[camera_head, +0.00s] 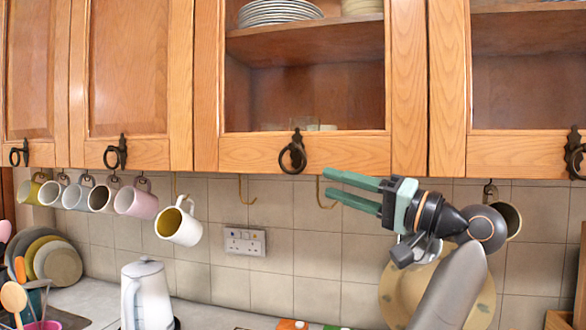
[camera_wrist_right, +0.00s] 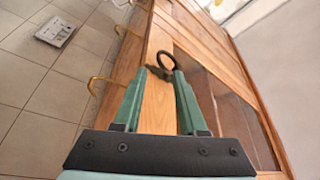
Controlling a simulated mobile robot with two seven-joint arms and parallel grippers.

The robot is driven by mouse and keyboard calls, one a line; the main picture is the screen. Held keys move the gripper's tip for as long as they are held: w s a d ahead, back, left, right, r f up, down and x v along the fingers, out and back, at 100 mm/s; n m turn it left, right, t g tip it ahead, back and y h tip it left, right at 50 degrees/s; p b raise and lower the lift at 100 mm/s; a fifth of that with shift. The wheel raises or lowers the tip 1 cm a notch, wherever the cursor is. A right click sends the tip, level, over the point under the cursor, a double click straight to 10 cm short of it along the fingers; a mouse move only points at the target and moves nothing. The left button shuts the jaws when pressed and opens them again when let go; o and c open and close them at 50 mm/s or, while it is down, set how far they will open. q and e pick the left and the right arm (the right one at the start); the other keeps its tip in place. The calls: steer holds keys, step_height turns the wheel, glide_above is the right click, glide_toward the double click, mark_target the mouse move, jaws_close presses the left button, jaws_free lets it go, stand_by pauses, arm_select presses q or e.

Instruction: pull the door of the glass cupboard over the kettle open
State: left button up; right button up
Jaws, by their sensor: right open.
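The glass cupboard door (camera_head: 345,152) has a wooden frame and appears shut, with plates and dishes visible behind its pane. A dark iron ring handle (camera_head: 292,155) hangs on its lower rail; it also shows in the right wrist view (camera_wrist_right: 172,60). The white kettle (camera_head: 147,295) stands on the counter, lower left of this door. My right gripper (camera_head: 327,183) is open and empty, right of and slightly below the ring, fingers pointing left. In the right wrist view its fingertips (camera_wrist_right: 158,72) are close to the ring, which is not visibly gripped. My left gripper is out of view.
Mugs (camera_head: 136,200) hang in a row under the cupboards, with a white one (camera_head: 179,222) nearer the middle. Bare brass hooks (camera_head: 246,190) hang below the glass door. Another glass cupboard (camera_head: 525,90) is at the right. A round board (camera_head: 400,290) is behind my right arm.

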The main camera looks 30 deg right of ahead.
mark_target(292, 171)
steer(key=p+x, duration=0.2)
steer(key=x, duration=0.8)
jaws_close()
stand_by(1.2)
